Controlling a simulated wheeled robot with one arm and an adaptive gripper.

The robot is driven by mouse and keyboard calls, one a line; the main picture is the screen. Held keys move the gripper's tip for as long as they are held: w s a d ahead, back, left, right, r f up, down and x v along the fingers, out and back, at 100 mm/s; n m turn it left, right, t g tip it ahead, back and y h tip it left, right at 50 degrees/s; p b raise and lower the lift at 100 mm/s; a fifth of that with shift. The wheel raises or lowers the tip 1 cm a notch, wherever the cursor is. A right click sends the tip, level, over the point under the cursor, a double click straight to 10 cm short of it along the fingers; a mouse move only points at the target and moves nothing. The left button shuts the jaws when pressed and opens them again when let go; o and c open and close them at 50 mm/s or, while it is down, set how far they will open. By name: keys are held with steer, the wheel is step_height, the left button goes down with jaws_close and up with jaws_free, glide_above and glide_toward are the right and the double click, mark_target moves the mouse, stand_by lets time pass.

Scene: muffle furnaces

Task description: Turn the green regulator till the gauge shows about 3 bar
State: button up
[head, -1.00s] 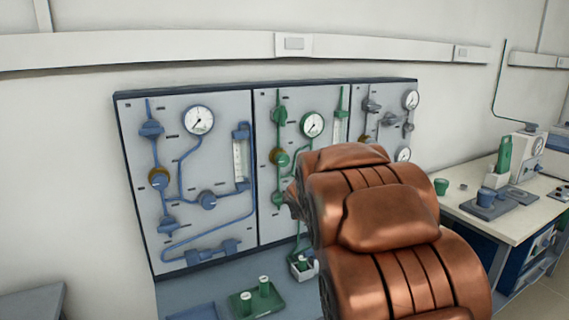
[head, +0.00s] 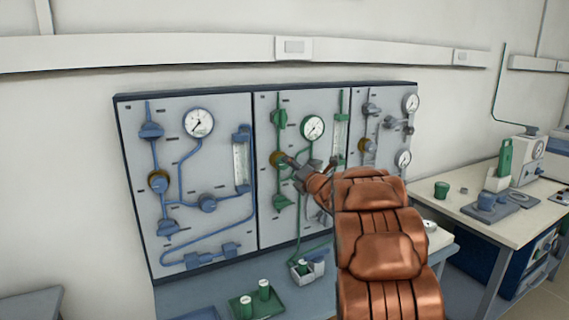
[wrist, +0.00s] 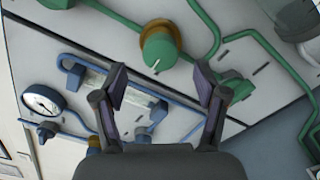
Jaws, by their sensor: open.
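The regulator (head: 276,158) is on the middle panel; its brass-coloured collar shows in the head view, and my gripper covers part of the rest. In the wrist view its round green knob (wrist: 161,54) has a pale mark on its face. My gripper (wrist: 161,78) is open and empty, its fingers spread wide below the knob in the picture, with the knob beyond and between the tips. In the head view my gripper (head: 293,164) is close beside the regulator; contact cannot be told. The middle panel's gauge (head: 313,128) is in view, but its reading is too small to tell.
Blue fittings with their own gauge (head: 198,122) fill the left panel. Grey fittings (head: 370,109) are on the right panel. Green pipes and valves (head: 279,116) surround the regulator. A green tray (head: 272,303) with green-and-white containers stands below. A bench (head: 455,207) is at right.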

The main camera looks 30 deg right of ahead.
mark_target(284, 169)
steer(key=shift+w+d+p, duration=0.15)
steer(key=shift+w+p, duration=0.35)
steer(key=shift+w, duration=1.1)
steer(key=shift+w+d+p, duration=0.1)
steer(key=shift+w+p, duration=0.35)
steer(key=shift+w, duration=1.15)
steer(key=c, duration=1.1)
